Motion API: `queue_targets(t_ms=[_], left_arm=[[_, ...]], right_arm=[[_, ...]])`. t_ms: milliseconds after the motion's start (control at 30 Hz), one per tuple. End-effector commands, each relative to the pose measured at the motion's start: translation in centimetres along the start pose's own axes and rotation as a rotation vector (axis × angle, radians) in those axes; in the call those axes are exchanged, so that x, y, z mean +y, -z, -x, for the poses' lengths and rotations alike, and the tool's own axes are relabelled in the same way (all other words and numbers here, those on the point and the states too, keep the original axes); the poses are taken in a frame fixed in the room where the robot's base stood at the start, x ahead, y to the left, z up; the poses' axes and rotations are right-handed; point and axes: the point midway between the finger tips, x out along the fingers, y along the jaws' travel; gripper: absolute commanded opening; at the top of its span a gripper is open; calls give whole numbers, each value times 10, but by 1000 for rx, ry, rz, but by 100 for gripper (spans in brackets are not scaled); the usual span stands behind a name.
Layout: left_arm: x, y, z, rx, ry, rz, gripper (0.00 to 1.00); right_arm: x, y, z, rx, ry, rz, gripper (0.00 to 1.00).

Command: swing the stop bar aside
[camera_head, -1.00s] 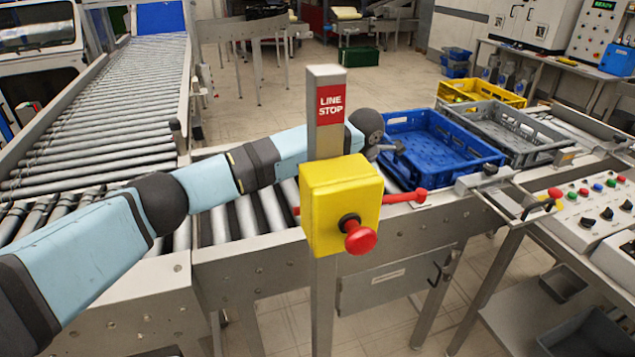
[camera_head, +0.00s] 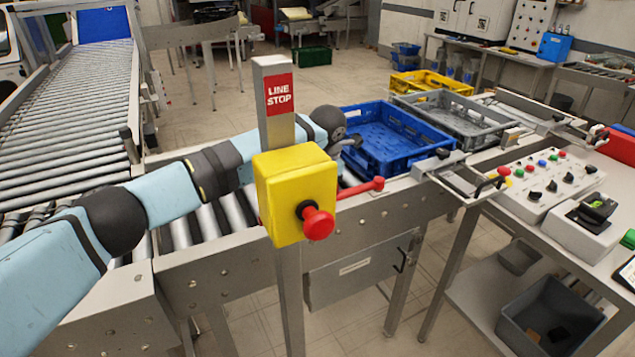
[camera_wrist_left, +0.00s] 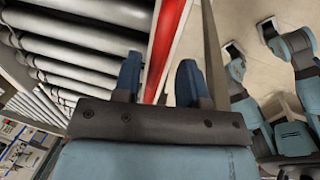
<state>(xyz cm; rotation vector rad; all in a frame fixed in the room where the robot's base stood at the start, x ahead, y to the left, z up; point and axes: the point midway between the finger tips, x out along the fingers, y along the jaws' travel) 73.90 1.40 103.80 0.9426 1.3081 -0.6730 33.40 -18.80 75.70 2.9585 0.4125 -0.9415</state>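A thin red bar with a red knob (camera_head: 376,184) sticks out to the right from behind the yellow box, above the conveyor's near edge. The yellow box (camera_head: 292,192) with a red mushroom button hangs on a LINE STOP post. My left arm passes behind the post. In the left wrist view the two blue fingers (camera_wrist_left: 158,82) stand apart. A red strip (camera_wrist_left: 165,45) shows in the gap between them; contact cannot be told. My right gripper is not seen.
The blue crate (camera_head: 432,154) sits on the rollers, with a grey crate (camera_head: 486,145) and a yellow crate (camera_head: 398,87) behind. A control panel (camera_head: 540,188) stands at the right. The post (camera_head: 273,120) stands close in front of my left arm.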

Motion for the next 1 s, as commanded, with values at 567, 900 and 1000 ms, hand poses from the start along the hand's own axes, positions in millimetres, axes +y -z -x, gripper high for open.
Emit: queue_targets(t_ms=[567,900,1000], left_arm=[[2,0,43,-3,-7,-1,39],[0,0,116,-2,-5,-1,39],[0,0,129,-2,-3,-1,39]], right_arm=[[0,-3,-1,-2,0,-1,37],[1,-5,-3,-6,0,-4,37],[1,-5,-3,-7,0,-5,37]])
